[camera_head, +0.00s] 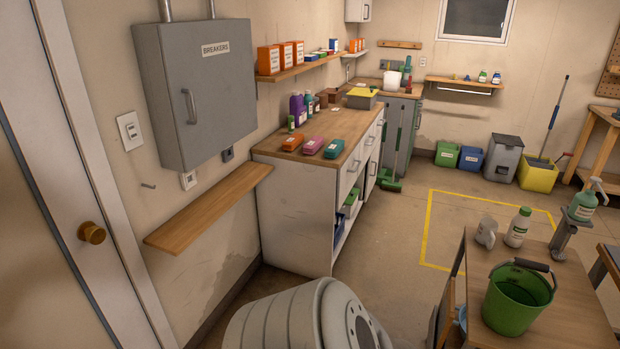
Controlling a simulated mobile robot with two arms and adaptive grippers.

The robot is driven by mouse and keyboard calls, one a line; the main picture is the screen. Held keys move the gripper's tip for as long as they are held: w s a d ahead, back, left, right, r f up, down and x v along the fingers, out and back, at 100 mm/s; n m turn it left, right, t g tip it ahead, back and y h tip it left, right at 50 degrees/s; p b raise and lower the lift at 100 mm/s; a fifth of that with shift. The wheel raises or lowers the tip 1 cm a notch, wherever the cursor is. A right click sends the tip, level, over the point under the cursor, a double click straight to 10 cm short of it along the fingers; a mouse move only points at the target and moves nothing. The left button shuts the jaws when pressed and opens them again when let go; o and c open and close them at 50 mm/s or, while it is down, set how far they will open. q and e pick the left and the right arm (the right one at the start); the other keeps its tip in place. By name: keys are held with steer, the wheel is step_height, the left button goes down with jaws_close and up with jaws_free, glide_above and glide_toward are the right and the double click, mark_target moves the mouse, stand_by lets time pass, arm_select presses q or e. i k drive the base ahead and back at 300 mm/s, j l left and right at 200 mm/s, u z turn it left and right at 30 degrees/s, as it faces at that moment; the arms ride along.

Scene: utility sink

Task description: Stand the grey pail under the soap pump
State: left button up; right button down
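A green pump bottle (583,206) with a grey pump head sits at the right, on top of a grey stand (564,240) on the wooden table (545,325). A green bucket (513,305) with a dark handle grip stands upright on that table, in front and to the left of the stand. I see no pail that is clearly grey. A small white bucket (392,79) stands on the far counter. Neither of my grippers is in view.
Several bins and a yellow mop bucket (537,174) line the back wall. The yellow-outlined floor area (460,222) is largely clear.

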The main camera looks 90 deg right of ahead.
mark_target(564, 289)
steer(key=z, duration=3.25)
steer(key=i+z, duration=0.15)
steer(key=z, duration=0.8)
